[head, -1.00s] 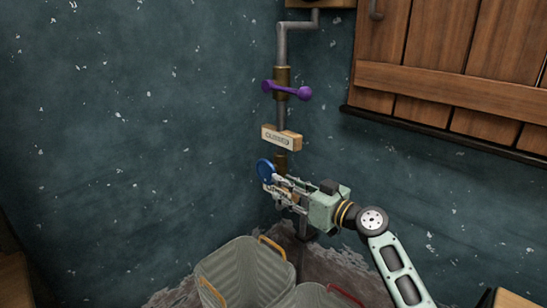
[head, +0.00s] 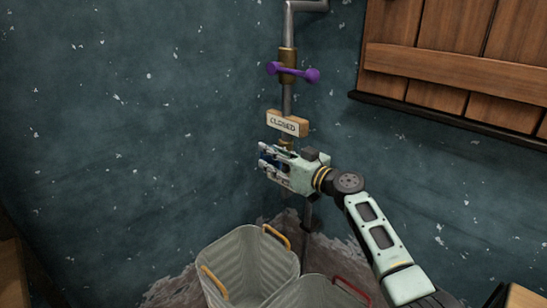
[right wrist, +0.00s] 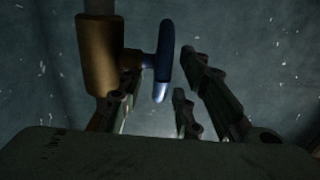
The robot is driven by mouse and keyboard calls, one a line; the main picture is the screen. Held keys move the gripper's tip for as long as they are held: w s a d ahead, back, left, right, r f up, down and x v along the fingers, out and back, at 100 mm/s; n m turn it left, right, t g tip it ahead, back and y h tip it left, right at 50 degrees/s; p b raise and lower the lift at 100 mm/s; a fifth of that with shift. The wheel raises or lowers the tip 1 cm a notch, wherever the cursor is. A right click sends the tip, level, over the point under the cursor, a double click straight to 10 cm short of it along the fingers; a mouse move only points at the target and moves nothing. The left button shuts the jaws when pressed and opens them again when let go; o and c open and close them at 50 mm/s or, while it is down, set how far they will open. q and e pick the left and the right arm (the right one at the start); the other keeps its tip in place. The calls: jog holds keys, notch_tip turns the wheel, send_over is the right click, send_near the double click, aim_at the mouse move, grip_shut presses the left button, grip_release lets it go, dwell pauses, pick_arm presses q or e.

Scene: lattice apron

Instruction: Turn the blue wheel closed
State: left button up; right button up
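The blue wheel (right wrist: 166,52) shows nearly edge-on in the right wrist view, joined by a short stem to a brass valve body (right wrist: 103,58) on the pipe. My right gripper (head: 266,163) is at the wheel in the head view and hides most of it. In the right wrist view its fingers (right wrist: 160,90) stand apart, with the lower part of the wheel in the gap between them. A clear gap shows on the wheel's right; contact on the left cannot be told. My left gripper is not in view.
A wooden sign reading "CLOSED" (head: 287,123) sits on the pipe just above the gripper. Higher up is a purple handle (head: 292,72). Below stand a grey bin with orange handles (head: 245,262) and a bin with a red handle (head: 318,293). Wooden shutters (head: 455,60) are at right.

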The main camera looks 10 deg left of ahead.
jog(key=shift+c, duration=0.3)
grip_shut()
